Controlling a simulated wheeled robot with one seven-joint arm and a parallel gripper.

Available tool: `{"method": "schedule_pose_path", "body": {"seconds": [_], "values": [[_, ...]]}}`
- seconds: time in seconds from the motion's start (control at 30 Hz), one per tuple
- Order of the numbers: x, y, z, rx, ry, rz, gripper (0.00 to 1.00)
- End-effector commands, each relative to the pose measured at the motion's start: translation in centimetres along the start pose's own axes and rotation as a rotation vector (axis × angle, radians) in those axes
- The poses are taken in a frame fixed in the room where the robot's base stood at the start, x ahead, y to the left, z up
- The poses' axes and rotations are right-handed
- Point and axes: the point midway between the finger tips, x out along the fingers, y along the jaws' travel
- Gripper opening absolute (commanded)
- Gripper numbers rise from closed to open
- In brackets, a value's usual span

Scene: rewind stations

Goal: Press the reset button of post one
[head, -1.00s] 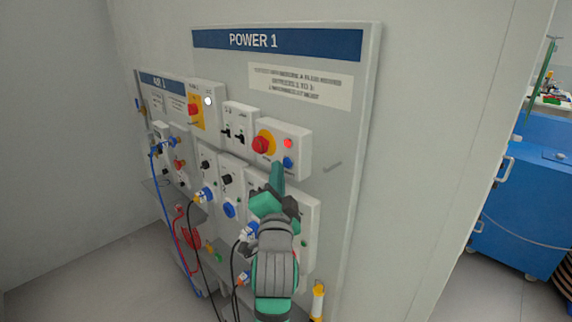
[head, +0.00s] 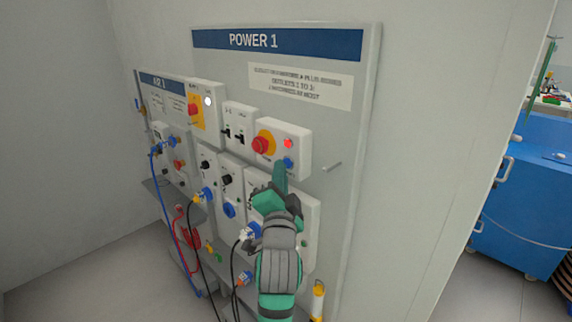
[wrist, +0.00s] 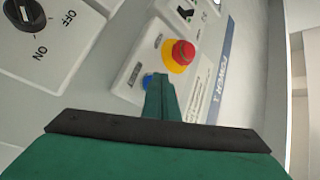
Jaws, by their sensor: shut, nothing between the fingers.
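The POWER 1 panel (head: 345,120) carries a white box (head: 303,142) with a red mushroom button (head: 262,145) on a yellow plate, a lit red lamp (head: 288,143) and a blue button (head: 288,162) below the lamp. In the wrist view the red mushroom button (wrist: 183,52) stands beyond my fingers, and the blue button (wrist: 148,82) is partly hidden behind them. My gripper (head: 279,170) is shut and empty, its fingertips just below and left of the blue button in the head view. I cannot tell whether the tips touch it.
Left of the box are switches (head: 235,132) and a second panel, AIR 1 (head: 160,82). Blue, red and black cables hang below, with blue sockets (head: 230,210) beside my arm. A rotary ON/OFF switch (wrist: 25,14) is close in the wrist view. A blue cabinet (head: 530,200) stands at right.

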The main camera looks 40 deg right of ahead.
Motion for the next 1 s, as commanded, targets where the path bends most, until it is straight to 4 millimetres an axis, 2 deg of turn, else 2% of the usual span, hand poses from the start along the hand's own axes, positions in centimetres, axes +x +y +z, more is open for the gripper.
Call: {"method": "schedule_pose_path", "body": {"seconds": [0.57, 1.0], "values": [[0.2, 0.2, -0.2, 0.0, 0.001, 0.001, 0.0], [-1.0, -0.6, 0.6, -0.001, 0.001, 0.0, 0.0]]}}
